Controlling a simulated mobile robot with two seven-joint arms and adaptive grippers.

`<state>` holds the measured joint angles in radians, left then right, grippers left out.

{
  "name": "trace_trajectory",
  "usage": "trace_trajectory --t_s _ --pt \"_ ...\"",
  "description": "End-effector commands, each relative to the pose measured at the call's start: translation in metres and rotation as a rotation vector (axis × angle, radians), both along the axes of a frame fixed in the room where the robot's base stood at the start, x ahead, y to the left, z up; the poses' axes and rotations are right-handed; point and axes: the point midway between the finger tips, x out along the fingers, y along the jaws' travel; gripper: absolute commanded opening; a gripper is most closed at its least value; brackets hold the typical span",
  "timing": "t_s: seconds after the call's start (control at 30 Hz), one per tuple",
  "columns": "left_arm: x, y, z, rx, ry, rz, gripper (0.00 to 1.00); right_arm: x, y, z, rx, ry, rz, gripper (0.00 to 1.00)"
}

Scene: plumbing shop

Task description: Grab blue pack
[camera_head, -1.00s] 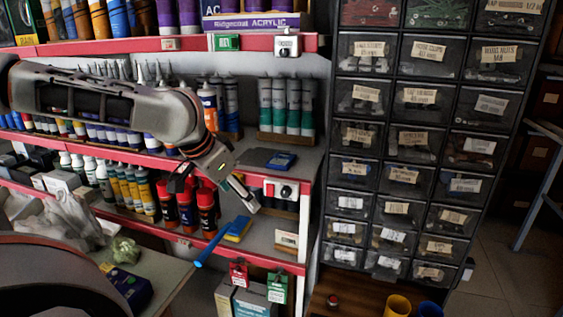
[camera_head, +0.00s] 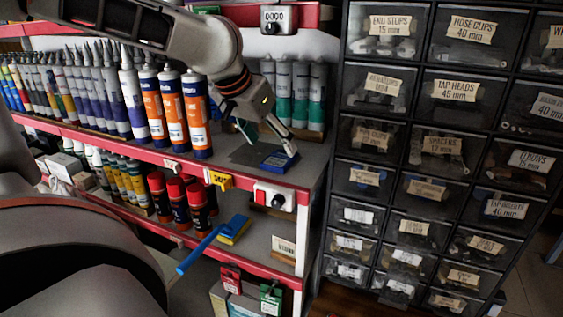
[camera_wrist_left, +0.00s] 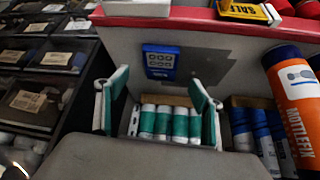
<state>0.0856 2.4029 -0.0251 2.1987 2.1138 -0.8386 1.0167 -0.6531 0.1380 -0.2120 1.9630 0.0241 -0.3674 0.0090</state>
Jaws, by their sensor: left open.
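The blue pack (camera_head: 279,162) lies flat on the upper red-edged shelf, near its right end. In the left wrist view the blue pack (camera_wrist_left: 160,62) shows ahead of the fingertips, roughly centred between them. My left gripper (camera_head: 270,142) is at the pack, with a finger just above or beside it; I cannot tell whether it touches. In the left wrist view my left gripper (camera_wrist_left: 160,80) is open, its two green-padded fingers apart with nothing held between them. My right gripper is not in view.
Green-and-white tubes (camera_head: 300,95) stand behind the pack. Orange-and-blue cartridges (camera_head: 195,115) stand to its left. Labelled drawers (camera_head: 430,150) stand to the right.

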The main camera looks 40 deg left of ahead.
Motion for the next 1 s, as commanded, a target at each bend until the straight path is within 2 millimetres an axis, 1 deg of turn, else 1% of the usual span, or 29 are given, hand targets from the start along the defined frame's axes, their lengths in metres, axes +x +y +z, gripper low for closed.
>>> trace_trajectory --t_s 0.03,0.1,0.33,0.47,0.7,0.77,0.8,0.83,0.87,1.0 --pt "0.003 0.0 -0.006 0.0 0.002 0.0 0.67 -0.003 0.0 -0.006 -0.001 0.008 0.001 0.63" --pt "0.007 0.001 -0.012 0.0 0.003 0.0 0.67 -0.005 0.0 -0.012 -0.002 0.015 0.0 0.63" --pt "0.026 0.005 -0.039 0.001 0.003 -0.002 0.67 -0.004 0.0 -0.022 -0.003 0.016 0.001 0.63" --pt "0.031 0.006 -0.045 0.001 0.001 -0.002 0.67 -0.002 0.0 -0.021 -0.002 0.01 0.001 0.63" --pt "0.032 0.006 -0.044 0.001 0.0 -0.002 0.67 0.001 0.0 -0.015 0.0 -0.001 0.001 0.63" --pt "0.032 0.006 -0.044 0.001 0.0 -0.002 0.52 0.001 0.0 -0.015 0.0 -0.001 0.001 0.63" --pt "0.032 0.006 -0.044 0.001 0.0 -0.002 0.41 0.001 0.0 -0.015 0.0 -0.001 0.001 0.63" --pt "0.032 0.006 -0.044 0.001 0.0 -0.002 0.34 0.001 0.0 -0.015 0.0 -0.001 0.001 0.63" --pt "0.032 0.006 -0.044 0.001 0.0 -0.002 0.32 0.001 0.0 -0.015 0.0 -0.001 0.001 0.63" --pt "0.032 0.006 -0.044 0.001 0.0 -0.002 0.32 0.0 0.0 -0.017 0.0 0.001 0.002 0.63"
